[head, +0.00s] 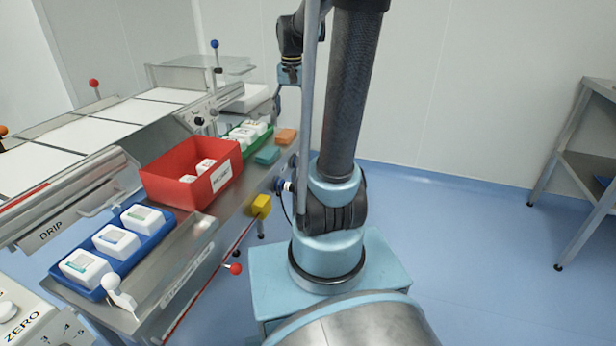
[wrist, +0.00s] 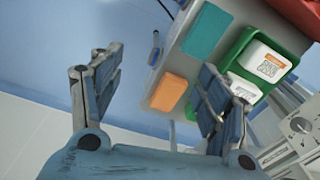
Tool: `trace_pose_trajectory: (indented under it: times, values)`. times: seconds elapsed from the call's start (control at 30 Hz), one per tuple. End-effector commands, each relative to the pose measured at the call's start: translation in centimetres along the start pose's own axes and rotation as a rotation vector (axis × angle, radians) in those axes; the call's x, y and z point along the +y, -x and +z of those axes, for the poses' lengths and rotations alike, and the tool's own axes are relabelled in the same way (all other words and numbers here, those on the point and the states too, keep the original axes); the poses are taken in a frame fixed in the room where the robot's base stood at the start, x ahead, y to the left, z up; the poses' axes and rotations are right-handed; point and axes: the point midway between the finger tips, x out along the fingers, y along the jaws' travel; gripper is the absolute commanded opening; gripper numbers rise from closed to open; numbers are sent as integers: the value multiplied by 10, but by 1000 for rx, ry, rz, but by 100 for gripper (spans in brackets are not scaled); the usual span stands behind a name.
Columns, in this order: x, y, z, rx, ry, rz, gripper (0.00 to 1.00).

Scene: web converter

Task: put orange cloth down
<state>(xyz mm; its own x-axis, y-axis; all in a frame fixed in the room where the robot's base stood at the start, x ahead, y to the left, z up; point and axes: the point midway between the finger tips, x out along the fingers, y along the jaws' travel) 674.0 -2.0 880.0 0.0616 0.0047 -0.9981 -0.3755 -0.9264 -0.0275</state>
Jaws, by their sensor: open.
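The orange cloth (head: 286,136) lies flat at the far end of the steel shelf, just beyond the teal cloth (head: 267,155). In the wrist view the orange cloth (wrist: 170,92) shows between my fingers, closer to the right one, beside the teal cloth (wrist: 206,32). My gripper (wrist: 160,64) is open, with its two fingers wide apart and nothing held between them. The cloth appears to rest on the shelf beyond the fingertips; the exact gap cannot be told. In the head view my arm partly hides the gripper above the shelf end.
A green tray (head: 262,139) with white packs stands beside the cloths. A red bin (head: 150,186) and a blue tray (head: 58,280) with white packs are nearer along the shelf. A yellow block (head: 261,206) sits at its edge. A steel rack (head: 590,150) stands right; the floor between is clear.

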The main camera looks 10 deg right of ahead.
Motion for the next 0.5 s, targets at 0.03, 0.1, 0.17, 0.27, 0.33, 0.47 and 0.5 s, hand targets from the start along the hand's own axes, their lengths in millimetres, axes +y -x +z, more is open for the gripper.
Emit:
trace_pose_trajectory:
  times: [0.03,0.1,0.17,0.27,0.33,0.47,0.5]
  values:
    - [7,0,16,6,20,-2,69]
    - [14,-1,35,15,49,-5,69]
    - [20,-3,51,23,73,-7,69]
    - [31,-8,77,36,114,-10,69]
    - [38,-12,94,45,143,-12,69]
    - [51,-24,126,63,195,-15,69]
    - [55,-28,136,68,212,-16,69]
